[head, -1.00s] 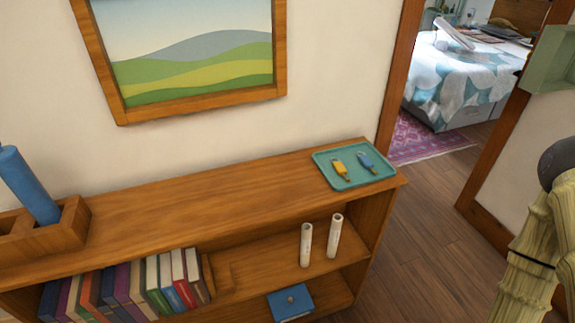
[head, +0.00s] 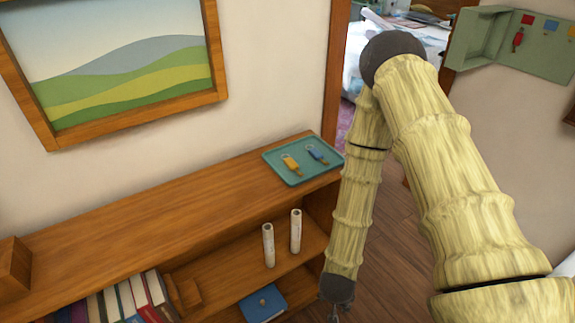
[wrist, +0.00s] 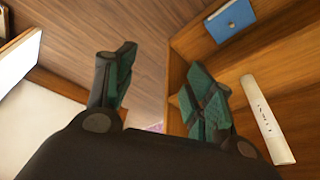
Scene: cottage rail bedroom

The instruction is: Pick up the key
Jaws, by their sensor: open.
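Two keys lie on a teal tray (head: 280,174) at the right end of the shelf top: a yellow-tagged key (head: 291,164) on the left and a blue-tagged key (head: 317,154) on the right. A red-tagged key (head: 518,38) hangs in a green wall box (head: 540,52) at the upper right. In the wrist view my gripper (wrist: 160,85) is open and empty, its two dark green fingers spread apart. In the head view it hangs low at the bottom edge, right of the bookcase and below the tray, mostly out of frame. No key shows in the wrist view.
The wooden bookcase (head: 150,213) holds books, two white rolls (head: 268,245) and a blue box (head: 263,303); the box also shows in the wrist view (wrist: 231,20). A framed picture (head: 130,115) hangs above. Open floor lies right of the bookcase.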

